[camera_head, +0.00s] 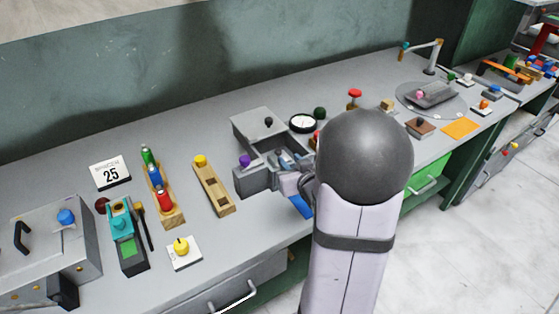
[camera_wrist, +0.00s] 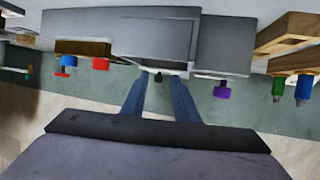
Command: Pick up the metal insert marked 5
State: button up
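I cannot make out a metal insert marked 5 in either view; no number 5 is legible. My gripper (camera_head: 298,192) is at the front of a grey metal box (camera_head: 256,124) in the head view, partly hidden by my arm. In the wrist view my gripper (camera_wrist: 158,88) shows two blue fingers apart, with nothing seen held between them. The grey box (camera_wrist: 165,40) lies straight beyond the fingertips, with a small dark knob (camera_wrist: 158,77) between them in the picture. Whether the fingers touch the box I cannot tell.
A purple knob (camera_head: 244,160) sits on the box's front left. A wooden holder (camera_head: 212,187) with a yellow knob and a rack (camera_head: 172,208) of coloured bottles stand to the left. A round dial (camera_head: 302,123) is behind.

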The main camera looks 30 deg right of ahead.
jog(key=p, duration=0.1)
send_near(278, 149)
jog(key=shift+r+x, duration=0.25)
jog(key=shift+x, duration=1.05)
jog(key=shift+w, duration=0.1)
jog(key=shift+w, duration=0.1)
jog(key=shift+f+p+x, duration=0.25)
jog(key=shift+p+x, duration=0.55)
jog(key=shift+x, duration=1.6)
jog(key=shift+f, duration=0.15)
grip_shut()
